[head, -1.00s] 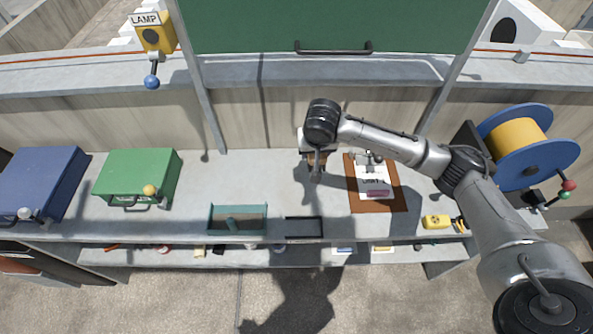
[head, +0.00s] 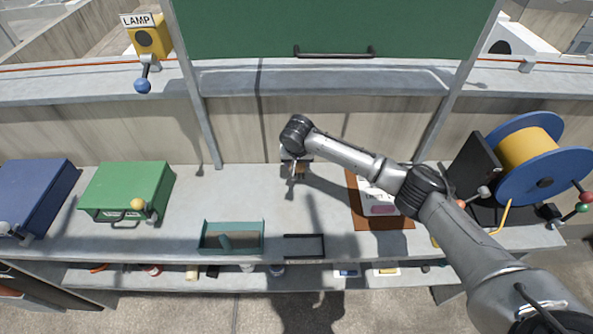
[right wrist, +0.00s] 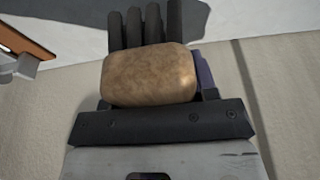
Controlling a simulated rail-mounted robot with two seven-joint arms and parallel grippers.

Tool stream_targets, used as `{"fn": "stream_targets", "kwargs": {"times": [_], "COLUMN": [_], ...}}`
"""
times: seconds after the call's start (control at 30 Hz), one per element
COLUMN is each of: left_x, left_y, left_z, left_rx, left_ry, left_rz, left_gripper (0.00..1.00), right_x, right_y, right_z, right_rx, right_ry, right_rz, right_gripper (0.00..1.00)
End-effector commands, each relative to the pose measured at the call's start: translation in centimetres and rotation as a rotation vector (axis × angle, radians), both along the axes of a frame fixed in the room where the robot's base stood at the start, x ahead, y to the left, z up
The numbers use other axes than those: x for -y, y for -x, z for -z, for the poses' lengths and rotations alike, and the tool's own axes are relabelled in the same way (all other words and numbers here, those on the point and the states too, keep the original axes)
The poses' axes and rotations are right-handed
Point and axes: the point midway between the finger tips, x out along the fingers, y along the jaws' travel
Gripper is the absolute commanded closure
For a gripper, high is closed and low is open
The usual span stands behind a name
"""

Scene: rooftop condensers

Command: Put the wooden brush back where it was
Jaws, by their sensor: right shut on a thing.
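The wooden brush (right wrist: 150,75) fills the middle of the right wrist view as a rounded, mottled brown block, with dark bars reaching past it at the top. My right gripper (head: 297,170) is shut on it. In the head view the gripper points down over the back middle of the grey bench (head: 255,195), and the brush is too small to make out clearly there. I cannot tell whether the brush touches the bench. My left gripper is out of view.
A teal open tray (head: 205,240) and a dark shallow tray (head: 304,256) stand at the bench's front. A green case (head: 130,185) is at left; a brown board (head: 370,222) and a blue cable reel (head: 562,150) are at right. Bare bench surrounds the gripper.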

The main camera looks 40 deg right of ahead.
Motion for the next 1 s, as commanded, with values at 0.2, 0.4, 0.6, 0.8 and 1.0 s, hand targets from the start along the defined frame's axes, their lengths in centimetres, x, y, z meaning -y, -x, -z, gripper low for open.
{"fn": "stream_targets", "kwargs": {"times": [0.2,0.4,0.6,0.8,1.0], "left_x": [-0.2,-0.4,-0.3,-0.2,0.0], "left_y": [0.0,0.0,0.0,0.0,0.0], "left_z": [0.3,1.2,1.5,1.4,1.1], "left_rx": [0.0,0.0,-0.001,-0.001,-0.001], "left_ry": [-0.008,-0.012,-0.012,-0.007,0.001], "left_rz": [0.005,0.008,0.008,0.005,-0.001], "left_gripper": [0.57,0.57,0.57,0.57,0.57], "right_x": [0.0,0.0,0.0,0.0,0.0], "right_y": [-0.3,-0.3,-0.3,-0.3,-0.3], "right_z": [0.6,3.0,4.2,4.2,4.6], "right_rx": [-0.001,-0.002,-0.001,-0.001,-0.001], "right_ry": [0.001,0.001,0.001,0.001,0.001], "right_rz": [0.0,0.0,-0.001,-0.001,0.0], "right_gripper": [0.66,0.66,0.66,0.66,0.66]}}
